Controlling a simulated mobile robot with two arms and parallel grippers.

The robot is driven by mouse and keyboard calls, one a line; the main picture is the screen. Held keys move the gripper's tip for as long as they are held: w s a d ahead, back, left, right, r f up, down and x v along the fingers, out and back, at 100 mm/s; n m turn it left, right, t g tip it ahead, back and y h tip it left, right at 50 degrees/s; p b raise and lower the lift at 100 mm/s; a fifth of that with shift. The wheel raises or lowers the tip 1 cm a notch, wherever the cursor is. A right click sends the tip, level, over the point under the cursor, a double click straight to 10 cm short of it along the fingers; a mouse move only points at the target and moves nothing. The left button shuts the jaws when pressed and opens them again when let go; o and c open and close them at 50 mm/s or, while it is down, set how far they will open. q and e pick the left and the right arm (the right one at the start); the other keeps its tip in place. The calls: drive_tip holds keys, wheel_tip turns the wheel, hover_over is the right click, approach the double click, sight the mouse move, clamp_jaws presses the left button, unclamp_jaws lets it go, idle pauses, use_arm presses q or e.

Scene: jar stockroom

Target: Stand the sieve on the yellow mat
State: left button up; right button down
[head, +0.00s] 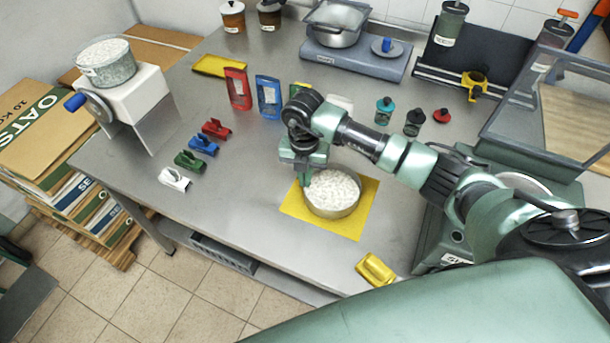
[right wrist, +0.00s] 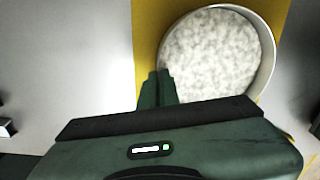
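The sieve (head: 345,208) is a round, pale metal vessel filled with white grains. It is upright and appears to rest on the yellow mat (head: 298,209), with mat showing around it. It also shows in the right wrist view (right wrist: 268,50), over the yellow mat (right wrist: 146,30). My right gripper (head: 306,182) points down at the sieve's left rim. Its fingers (right wrist: 160,88) are close together with the rim between them, so it looks shut on the sieve; the contact itself is partly hidden. My left gripper is not in view.
Several coloured clips stand left, including a white one (head: 174,179). A yellow clip (head: 375,269) lies near the front edge. A red packet (head: 238,88) and blue packet (head: 268,96) stand behind. A scale (head: 352,62) bears a pan. Small jars (head: 384,110) stand behind my right arm.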

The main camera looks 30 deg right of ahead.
drive_tip(key=shift+f, duration=0.15)
drive_tip(key=c, duration=1.7)
unclamp_jaws()
drive_tip(key=shift+r, duration=0.35)
wheel_tip(320, 180, up, 12)
drive_tip(key=b, duration=0.2)
drive_tip(key=shift+a+f+b, duration=0.1)
drive_tip(key=shift+f+b, duration=0.05)
drive_tip(key=shift+b, duration=0.25)
